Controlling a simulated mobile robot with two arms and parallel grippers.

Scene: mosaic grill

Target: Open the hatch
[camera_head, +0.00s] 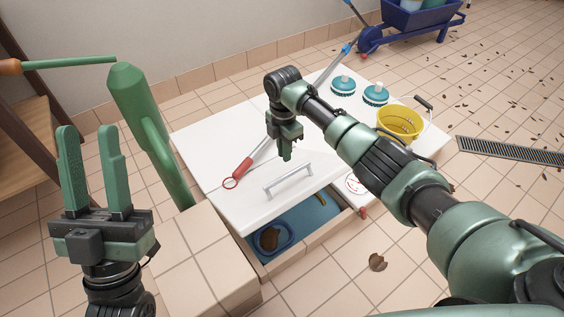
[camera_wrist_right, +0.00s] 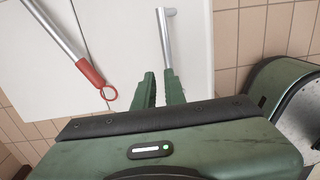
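The hatch is a white panel (camera_head: 230,200) with a silver bar handle (camera_head: 288,178), in the middle of the head view. The handle also shows in the right wrist view (camera_wrist_right: 164,40). Under the panel's front edge a gap shows a blue-lined compartment (camera_head: 310,218). My right gripper (camera_head: 286,157) points down above the panel, behind the handle in the head view. In the right wrist view its fingers (camera_wrist_right: 160,88) have a narrow gap, with the handle's near end by the right finger; contact cannot be told. My left gripper (camera_head: 92,165) is open and empty, pointing up at the left.
A red-ended tool (camera_head: 240,170) lies on the white top left of the handle. A yellow bucket (camera_head: 400,122) and two teal-based objects (camera_head: 343,86) stand at the back right. A green post (camera_head: 145,120) rises near my left gripper. A blue cart (camera_head: 415,18) is at the back.

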